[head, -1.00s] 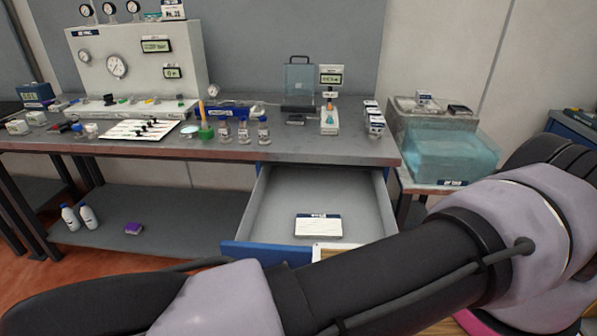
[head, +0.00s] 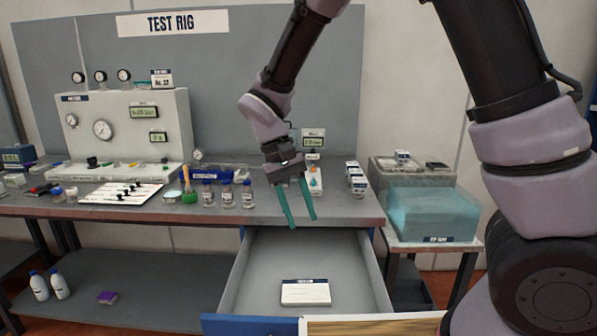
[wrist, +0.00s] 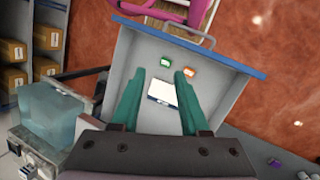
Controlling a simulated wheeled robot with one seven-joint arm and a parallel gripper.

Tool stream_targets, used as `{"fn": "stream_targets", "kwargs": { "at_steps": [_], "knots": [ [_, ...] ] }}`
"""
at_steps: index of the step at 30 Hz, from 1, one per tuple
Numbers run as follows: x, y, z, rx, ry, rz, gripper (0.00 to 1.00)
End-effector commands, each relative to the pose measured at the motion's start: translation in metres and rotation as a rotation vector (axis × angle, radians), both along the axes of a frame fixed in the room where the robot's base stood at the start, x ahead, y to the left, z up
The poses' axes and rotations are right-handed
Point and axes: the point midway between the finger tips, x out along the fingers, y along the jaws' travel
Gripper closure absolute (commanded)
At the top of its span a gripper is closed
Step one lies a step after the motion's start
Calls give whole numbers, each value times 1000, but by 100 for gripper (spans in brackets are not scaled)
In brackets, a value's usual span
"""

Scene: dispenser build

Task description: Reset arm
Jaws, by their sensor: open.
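My gripper (head: 300,222) hangs from my raised arm in the head view, above the back of the open drawer and in front of the bench top. Its two teal fingers point down, apart, with nothing between them. In the wrist view my gripper (wrist: 158,78) also shows open over the drawer. The drawer (head: 245,285) is pulled out under the bench, with a white labelled card (head: 305,292) lying inside. The same card (wrist: 162,92) shows between and below the fingers in the wrist view.
The bench (head: 340,205) carries a gauge panel (head: 120,128), several small bottles (head: 227,194) and a white tray (head: 122,194). A teal water tank (head: 432,215) stands at the right. In the wrist view, two small items, green (wrist: 166,62) and orange (wrist: 189,71), lie near the drawer front.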

Motion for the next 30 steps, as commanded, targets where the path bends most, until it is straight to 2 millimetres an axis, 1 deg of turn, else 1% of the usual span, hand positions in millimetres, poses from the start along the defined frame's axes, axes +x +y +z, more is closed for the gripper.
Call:
{"fn": "stream_targets", "kwargs": {
  "at_steps": [1, 3, 7, 11, 15, 18, 22, 24, 27, 30],
  "knots": [
    [9, -16, 20, 65, -17, -47, 55],
    [18, -35, 44, 146, -43, -96, 55],
    [28, -74, 86, 284, -117, -184, 55],
    [30, -115, 124, 404, -221, -263, 55],
    [22, -158, 159, 504, -359, -340, 55],
    [12, -186, 181, 557, -475, -390, 55],
    [-5, -216, 202, 594, -623, -441, 55],
    [-13, -227, 210, 601, -693, -461, 55],
    [-22, -238, 216, 604, -767, -481, 55],
    [-27, -244, 220, 603, -808, -491, 55]
  ]
}}
